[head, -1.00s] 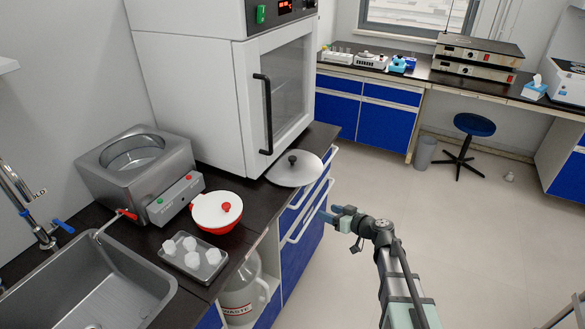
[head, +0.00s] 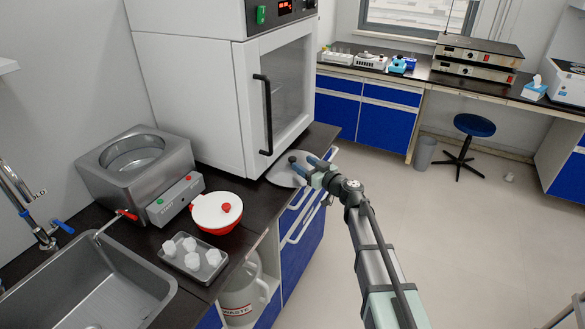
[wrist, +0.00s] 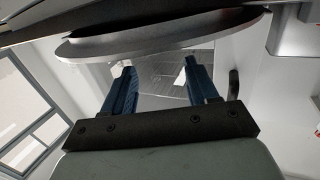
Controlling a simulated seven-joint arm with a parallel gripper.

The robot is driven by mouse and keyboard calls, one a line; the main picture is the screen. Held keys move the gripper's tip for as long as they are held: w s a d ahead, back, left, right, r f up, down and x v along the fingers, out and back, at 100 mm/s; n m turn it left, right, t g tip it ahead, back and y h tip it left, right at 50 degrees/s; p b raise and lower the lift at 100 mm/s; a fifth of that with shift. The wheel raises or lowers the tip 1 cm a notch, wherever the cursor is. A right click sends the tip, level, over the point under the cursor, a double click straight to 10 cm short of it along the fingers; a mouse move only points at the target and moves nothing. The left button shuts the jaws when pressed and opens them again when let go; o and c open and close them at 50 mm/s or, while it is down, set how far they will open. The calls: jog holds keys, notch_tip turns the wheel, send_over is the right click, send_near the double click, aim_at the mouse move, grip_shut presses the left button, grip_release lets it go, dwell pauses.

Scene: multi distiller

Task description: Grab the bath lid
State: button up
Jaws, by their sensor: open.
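The bath lid (head: 279,174) is a round grey metal disc with a black knob (head: 293,158). It lies on the dark counter near its front edge, beside the white oven. My gripper (head: 305,165) is at the lid's right side and hides part of it. Its two blue fingers are open, with the tips close to the knob. I cannot tell whether the knob is between them. In the wrist view the lid's rim (wrist: 160,40) spans the top of the picture, just beyond the open fingers of my gripper (wrist: 158,70). The knob cannot be made out there.
The steel water bath (head: 135,175) stands at the left, open on top.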

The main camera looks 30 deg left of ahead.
aim_at(295, 160)
jog(key=shift+f+x, duration=0.15)
jog(key=shift+x, duration=1.6)
jog(key=shift+f+x, duration=0.1)
jog(key=shift+x, duration=1.65)
jog(key=shift+c, duration=0.3)
grip_shut()
